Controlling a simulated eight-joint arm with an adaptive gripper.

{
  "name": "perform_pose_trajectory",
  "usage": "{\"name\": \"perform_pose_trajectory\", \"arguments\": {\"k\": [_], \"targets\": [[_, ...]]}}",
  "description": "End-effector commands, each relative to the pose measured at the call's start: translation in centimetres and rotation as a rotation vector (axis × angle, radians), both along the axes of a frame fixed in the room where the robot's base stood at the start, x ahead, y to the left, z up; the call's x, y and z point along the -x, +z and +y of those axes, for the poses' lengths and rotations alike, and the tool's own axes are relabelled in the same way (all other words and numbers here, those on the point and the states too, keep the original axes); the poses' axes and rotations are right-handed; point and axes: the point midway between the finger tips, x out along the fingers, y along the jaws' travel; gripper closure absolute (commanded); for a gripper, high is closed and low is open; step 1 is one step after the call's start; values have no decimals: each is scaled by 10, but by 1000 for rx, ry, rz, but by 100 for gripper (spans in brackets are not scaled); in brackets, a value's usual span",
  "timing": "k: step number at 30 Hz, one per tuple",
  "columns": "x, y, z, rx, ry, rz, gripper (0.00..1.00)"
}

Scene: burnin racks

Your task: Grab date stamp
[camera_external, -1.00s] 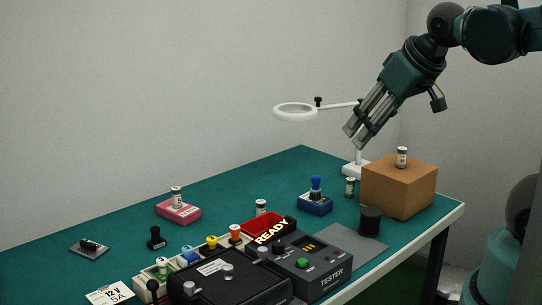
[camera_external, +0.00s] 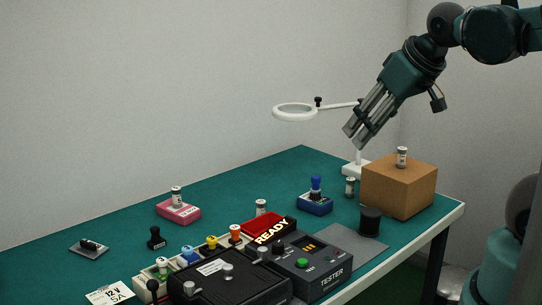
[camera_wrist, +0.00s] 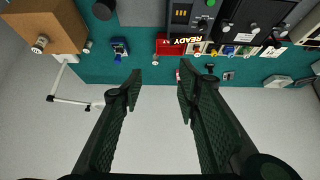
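Two things look like stamps, and I cannot read which is the date stamp. One is a small black knob-handled piece (camera_external: 155,239) standing upright on the green table; it also shows in the wrist view (camera_wrist: 210,68). The other has a blue handle (camera_external: 316,184) and stands on a blue pad or box (camera_external: 315,204), seen in the wrist view too (camera_wrist: 119,48). My gripper (camera_external: 356,138) is high above the table's back right, apart from both. In the wrist view my gripper (camera_wrist: 158,76) is open, with nothing between its fingers.
A cardboard box (camera_external: 398,188) with a vial on top stands right, beside a white magnifier lamp (camera_external: 296,111). A black tester (camera_external: 315,266), a red READY tray (camera_external: 262,222) and several coloured knobs fill the front. A pink box (camera_external: 178,212) carries a vial. Table space behind is clear.

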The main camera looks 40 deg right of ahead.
Motion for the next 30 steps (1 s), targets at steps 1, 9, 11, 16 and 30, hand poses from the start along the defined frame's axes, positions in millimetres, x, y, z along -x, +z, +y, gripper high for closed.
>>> {"name": "perform_pose_trajectory", "arguments": {"k": [1,9,11,16,30], "targets": [[0,0,0,0,0,0,67],[0,0,0,0,0,0,66],[0,0,0,0,0,0,66],[-1,1,0,1,3,1,66],[-37,15,12,57,109,49,66]]}}
